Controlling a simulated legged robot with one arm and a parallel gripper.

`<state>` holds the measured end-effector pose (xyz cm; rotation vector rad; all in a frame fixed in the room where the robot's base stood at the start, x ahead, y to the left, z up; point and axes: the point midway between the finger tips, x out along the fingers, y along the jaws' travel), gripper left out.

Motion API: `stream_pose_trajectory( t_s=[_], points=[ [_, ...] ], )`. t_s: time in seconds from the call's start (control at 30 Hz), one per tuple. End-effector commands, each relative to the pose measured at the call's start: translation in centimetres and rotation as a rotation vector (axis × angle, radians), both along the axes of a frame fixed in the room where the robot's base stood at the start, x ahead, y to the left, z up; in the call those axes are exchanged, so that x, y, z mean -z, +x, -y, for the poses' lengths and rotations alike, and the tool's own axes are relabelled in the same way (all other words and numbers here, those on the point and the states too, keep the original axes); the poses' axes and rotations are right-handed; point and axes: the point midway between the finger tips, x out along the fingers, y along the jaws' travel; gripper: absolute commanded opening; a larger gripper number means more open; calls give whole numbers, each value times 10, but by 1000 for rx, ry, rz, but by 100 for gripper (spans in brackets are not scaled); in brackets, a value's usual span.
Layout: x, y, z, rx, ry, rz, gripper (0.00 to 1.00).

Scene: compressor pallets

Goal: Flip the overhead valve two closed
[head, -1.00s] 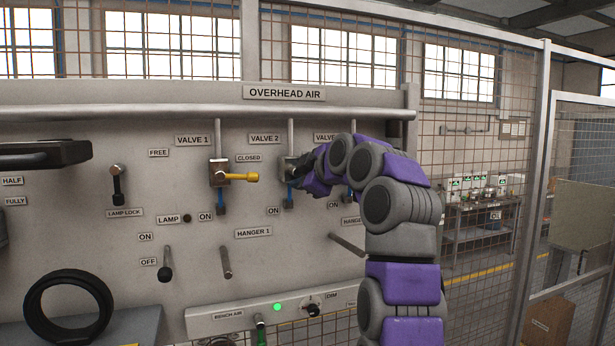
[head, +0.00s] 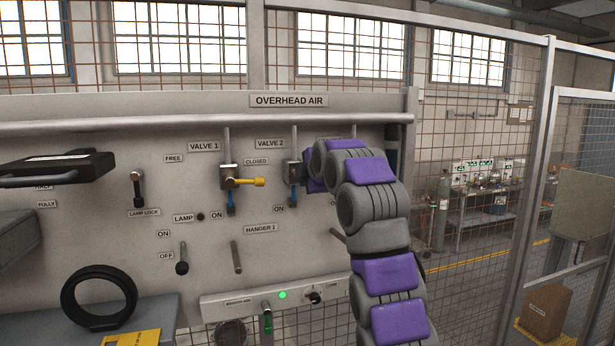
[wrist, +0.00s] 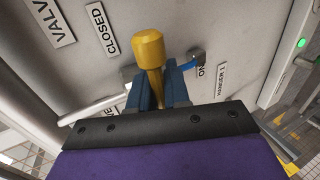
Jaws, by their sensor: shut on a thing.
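Valve 2 (head: 292,169) is on the grey panel under its label, with a blue tab (head: 292,196) below it by the ON label. My gripper (wrist: 158,92) is shut on a yellow-ended handle (wrist: 149,50) in the wrist view. In the head view my arm reaches to the right side of valve 2, and my wrist hides the jaws and that handle, so its exact angle cannot be told there. A CLOSED label (wrist: 102,28) shows beside the handle in the wrist view.
Valve 1 (head: 228,177), to the left, has its yellow handle (head: 250,182) pointing right below a CLOSED label. A hanger peg (head: 236,257) and a bench air strip (head: 260,302) are below. A horizontal rail (head: 200,122) runs above. Mesh fencing stands at right.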

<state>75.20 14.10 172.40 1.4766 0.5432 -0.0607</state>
Motion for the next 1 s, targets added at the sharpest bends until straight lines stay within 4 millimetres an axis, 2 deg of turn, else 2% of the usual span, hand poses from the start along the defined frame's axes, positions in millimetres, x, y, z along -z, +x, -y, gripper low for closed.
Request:
stream_pose_trajectory(
  t_s=[0.37,0.4,0.6,0.87,1.0],
  points=[
    [4,1,0,-1,-4,-7,0],
    [4,1,0,-1,-4,-7,20],
    [1,-1,0,-1,-4,-2,37],
    [-1,-4,1,0,-2,3,37],
    [-6,-13,4,0,-1,5,37]
  ],
)
